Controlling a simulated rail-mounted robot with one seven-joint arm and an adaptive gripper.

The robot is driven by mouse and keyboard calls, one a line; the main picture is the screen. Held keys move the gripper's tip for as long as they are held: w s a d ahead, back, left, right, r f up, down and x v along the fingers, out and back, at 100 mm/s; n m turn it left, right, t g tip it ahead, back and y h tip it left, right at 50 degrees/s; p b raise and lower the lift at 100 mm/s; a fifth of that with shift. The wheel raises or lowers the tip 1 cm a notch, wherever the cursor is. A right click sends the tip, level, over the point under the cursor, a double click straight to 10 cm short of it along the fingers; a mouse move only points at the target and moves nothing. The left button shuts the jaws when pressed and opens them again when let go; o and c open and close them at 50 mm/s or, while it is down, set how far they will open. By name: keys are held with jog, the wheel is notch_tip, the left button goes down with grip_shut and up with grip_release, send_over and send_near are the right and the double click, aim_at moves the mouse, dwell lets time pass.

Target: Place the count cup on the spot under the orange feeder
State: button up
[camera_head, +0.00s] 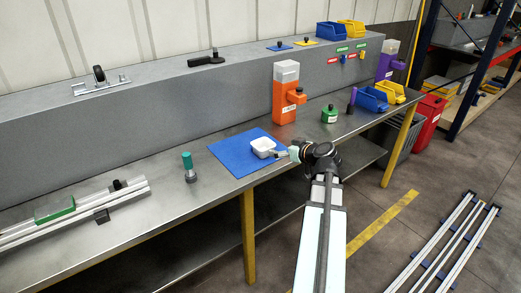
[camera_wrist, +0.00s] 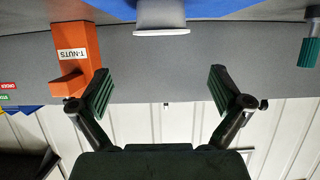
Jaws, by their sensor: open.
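The count cup, a small white cup (camera_head: 263,148), stands on the blue mat (camera_head: 228,150) in the head view. In the wrist view, which is upside down, the cup (camera_wrist: 160,16) shows at the top edge, partly cut off. My gripper (camera_head: 282,153) is at the cup's right side. Its two fingers (camera_wrist: 159,88) are spread wide and empty, and the cup lies beyond the fingertips in the wrist view. The orange feeder (camera_head: 286,98) stands on the bench behind and right of the cup; it also shows at left in the wrist view (camera_wrist: 75,52), labelled T-NUTS. I cannot make out the spot under it.
A green-topped cylinder (camera_head: 189,170) stands left of the mat. A green block (camera_head: 329,116), blue bin (camera_head: 372,100) and purple feeder (camera_head: 386,65) are to the right. Bare bench lies between the mat and the orange feeder. A grey ledge (camera_head: 150,105) runs behind.

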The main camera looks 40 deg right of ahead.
jog(key=p, duration=0.2)
send_near(258, 143)
jog(key=shift+w+d+f, duration=0.2)
jog(key=shift+w+f, duration=0.05)
jog(key=shift+w, duration=0.4)
jog(key=p+x, duration=0.1)
jog(key=x, duration=0.3)
jog(key=shift+w+f+p, duration=0.1)
jog(key=shift+w+p, duration=0.15)
jog(key=shift+p, duration=0.1)
jog(key=shift+w+f, duration=0.2)
jog(key=shift+w, duration=0.05)
jog(key=c, duration=1.2)
jog(key=shift+r, duration=0.1)
